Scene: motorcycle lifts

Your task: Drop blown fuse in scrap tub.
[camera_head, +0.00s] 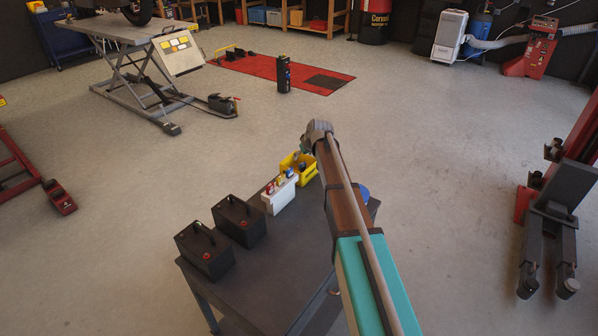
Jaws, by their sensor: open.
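A yellow tub (312,172) stands at the far end of a dark table, partly covered by my arm; small dark and blue items show at its near side, too small to make out. A white box (281,197) beside it has small red, yellow and blue pieces along its top. I cannot tell which piece, if any, is the blown fuse. My gripper (307,145) is at the far end of my arm, above and just beyond the yellow tub. It is open, small and partly hidden, and I see nothing held in it.
Two black batteries (240,220) (204,250) stand on the left of the dark table (262,282). A blue round thing (363,191) shows right of my arm. A red lift (560,190) stands at the right, a motorcycle lift (130,60) at the back left.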

